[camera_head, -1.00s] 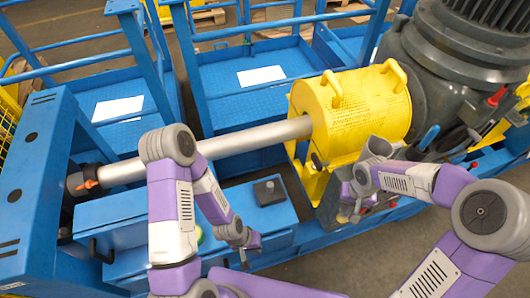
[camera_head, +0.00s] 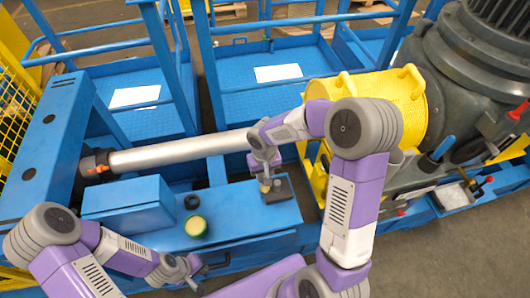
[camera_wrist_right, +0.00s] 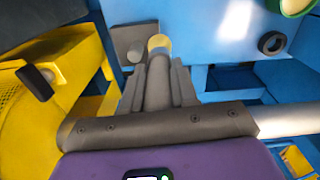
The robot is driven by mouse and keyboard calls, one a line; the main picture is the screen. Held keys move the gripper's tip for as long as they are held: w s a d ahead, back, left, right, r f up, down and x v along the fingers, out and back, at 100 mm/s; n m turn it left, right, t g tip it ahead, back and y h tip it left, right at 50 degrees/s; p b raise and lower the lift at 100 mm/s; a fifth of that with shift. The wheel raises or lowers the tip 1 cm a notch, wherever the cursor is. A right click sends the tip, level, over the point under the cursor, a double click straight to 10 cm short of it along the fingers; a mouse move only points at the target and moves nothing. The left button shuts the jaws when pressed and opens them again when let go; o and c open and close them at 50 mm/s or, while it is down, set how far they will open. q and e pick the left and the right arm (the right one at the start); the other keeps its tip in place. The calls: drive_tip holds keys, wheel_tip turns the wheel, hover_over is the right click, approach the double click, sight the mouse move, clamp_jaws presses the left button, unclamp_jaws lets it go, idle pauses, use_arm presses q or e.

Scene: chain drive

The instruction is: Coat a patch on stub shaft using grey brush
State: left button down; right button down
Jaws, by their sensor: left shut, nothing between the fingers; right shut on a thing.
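The silver stub shaft (camera_head: 180,152) runs level between the blue frame and the yellow drum; it also shows at the right edge of the wrist view (camera_wrist_right: 290,119). My right gripper (camera_head: 264,173) is shut on the grey brush, whose handle is mostly hidden by the fingers. The brush's tan tip (camera_head: 265,186) points down over the dark block (camera_head: 280,191) on the blue box; in the wrist view the round tip (camera_wrist_right: 158,42) is beside the block. I cannot tell whether they touch. My left gripper (camera_head: 188,271) is shut and empty in front of the blue box.
A green-rimmed tin (camera_head: 196,226) and a dark ring (camera_head: 191,202) stand on the blue box (camera_head: 235,218), left of the block. The yellow drum (camera_head: 385,88) and grey motor (camera_head: 465,75) stand to the right. Blue railings rise behind the shaft.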

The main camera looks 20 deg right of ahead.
drive_tip(key=w+d+r+m, duration=0.2)
drive_tip(key=d+r+m, duration=0.2)
drive_tip(key=d, duration=0.4)
drive_tip(key=shift+m, duration=0.3)
drive_tip(key=a+f+b, duration=0.1)
drive_tip(key=f+b, duration=0.3)
drive_tip(key=f, duration=0.1)
drive_tip(key=a+f+b, duration=0.1)
drive_tip(key=f+b, duration=0.1)
drive_tip(key=f, duration=0.1)
drive_tip(key=shift+w+a+f, duration=0.2)
drive_tip(key=shift+w+a, duration=0.1)
drive_tip(key=shift+w, duration=0.05)
drive_tip(key=d+r+p, duration=0.3)
drive_tip(key=r+p, duration=0.3)
drive_tip(key=r, duration=0.2)
drive_tip(key=shift+s, duration=0.45)
